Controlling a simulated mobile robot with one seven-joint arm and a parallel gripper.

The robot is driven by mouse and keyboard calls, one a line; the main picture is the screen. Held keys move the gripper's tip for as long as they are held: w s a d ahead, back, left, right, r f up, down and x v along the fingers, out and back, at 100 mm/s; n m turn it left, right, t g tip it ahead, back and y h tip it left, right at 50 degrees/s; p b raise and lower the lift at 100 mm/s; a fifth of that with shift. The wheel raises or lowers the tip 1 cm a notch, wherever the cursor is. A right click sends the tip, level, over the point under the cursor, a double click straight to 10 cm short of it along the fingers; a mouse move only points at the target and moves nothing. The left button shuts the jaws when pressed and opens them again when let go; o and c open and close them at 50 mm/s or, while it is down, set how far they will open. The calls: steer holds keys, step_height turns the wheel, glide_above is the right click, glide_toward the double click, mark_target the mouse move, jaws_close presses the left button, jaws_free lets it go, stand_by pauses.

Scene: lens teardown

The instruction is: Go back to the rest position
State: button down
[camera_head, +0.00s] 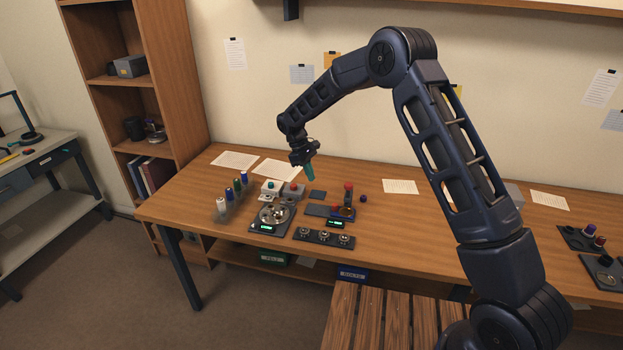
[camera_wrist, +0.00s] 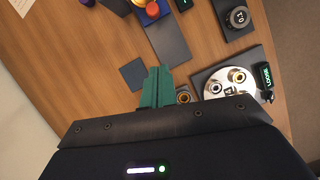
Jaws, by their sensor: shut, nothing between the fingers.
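My gripper (camera_head: 309,172) hangs above the back middle of the wooden workbench (camera_head: 420,222), pointing down. Its teal fingers also show in the wrist view (camera_wrist: 157,86), pressed together with nothing between them. The arm is raised and bent, reaching in from the right. The fingertips appear to be above the work items, near the small dark square pad (camera_head: 317,194), which also shows in the wrist view (camera_wrist: 133,74). I cannot tell the exact height of the fingertips.
A scale with a round metal plate (camera_head: 273,214) and green display stands at the front left of the cluster. Several colored-cap bottles (camera_head: 229,194) stand left of it. A dark tray (camera_head: 323,238) with knobs lies in front. Bare wood lies to the right. A shelf (camera_head: 158,80) stands behind left.

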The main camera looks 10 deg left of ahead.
steer(key=shift+r, duration=0.1)
steer(key=d+r+m+t+y, duration=0.15)
steer(key=d+r+m, duration=0.35)
steer(key=d+r, duration=1.5)
steer(key=s+d+r+m+y, duration=0.15)
steer(key=s+d+r, duration=0.25)
steer(key=d, duration=0.5)
steer(key=s+d+r+m, duration=0.2)
steer(key=s+d+r, duration=0.2)
steer(key=d, duration=0.4)
steer(key=s+d+m+t, duration=0.2)
steer(key=s+d+m, duration=0.1)
steer(key=s+d, duration=0.5)
steer(key=s+d+m+t+y, duration=0.1)
steer(key=s+d+m+t, duration=0.1)
steer(key=s+d, duration=0.6)
steer(key=s+f+m, duration=0.1)
steer(key=s, duration=0.3)
steer(key=shift+s, duration=0.25)
steer(key=shift+a+m, duration=0.1)
steer(key=shift+m, duration=0.15)
